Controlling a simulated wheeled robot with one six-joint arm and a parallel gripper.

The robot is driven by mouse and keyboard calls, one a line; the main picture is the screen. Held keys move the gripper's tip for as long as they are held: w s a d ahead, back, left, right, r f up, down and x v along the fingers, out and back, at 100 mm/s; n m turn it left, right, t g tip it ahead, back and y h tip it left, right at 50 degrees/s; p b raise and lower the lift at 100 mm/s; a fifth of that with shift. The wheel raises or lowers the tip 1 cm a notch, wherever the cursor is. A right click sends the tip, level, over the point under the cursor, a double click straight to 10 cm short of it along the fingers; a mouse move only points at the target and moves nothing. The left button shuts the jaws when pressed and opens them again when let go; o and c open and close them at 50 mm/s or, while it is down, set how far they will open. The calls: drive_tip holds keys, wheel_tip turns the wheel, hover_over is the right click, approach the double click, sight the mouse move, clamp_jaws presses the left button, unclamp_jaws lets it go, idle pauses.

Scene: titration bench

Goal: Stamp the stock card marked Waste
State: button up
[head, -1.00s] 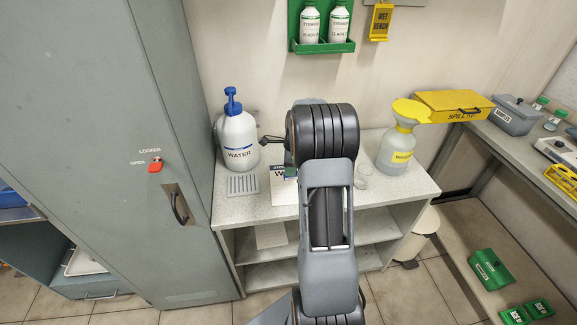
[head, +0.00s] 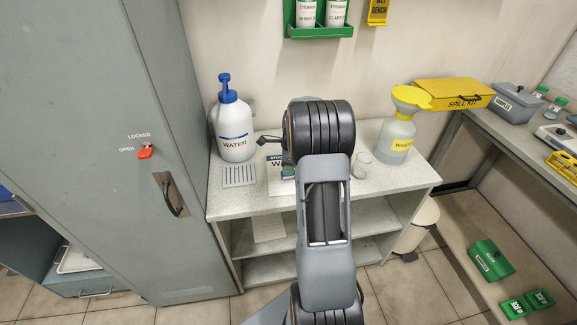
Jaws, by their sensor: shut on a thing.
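The card marked "STOCK" and "W…" (head: 275,183) lies on the white speckled bench top, left of my arm; its right part is hidden by the arm, so I cannot read the whole word or see any stamp mark. A small dark green thing (head: 289,172) shows over the card, at the edge of my wrist; it may be the stamp, but I cannot tell. My gripper's fingers are hidden behind my own wrist and forearm.
A white bottle marked WATER (head: 233,130) and a grey slotted tray (head: 240,175) stand left of the card. Clear glassware (head: 361,165) and a waste bottle with a yellow funnel (head: 397,135) stand right. A grey locker (head: 100,150) borders the left.

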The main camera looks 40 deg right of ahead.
drive_tip(key=shift+f, duration=0.6)
idle(1.8)
drive_tip(key=shift+r, duration=0.2)
drive_tip(key=shift+r+p, duration=2.7)
drive_tip(key=shift+r, duration=0.7)
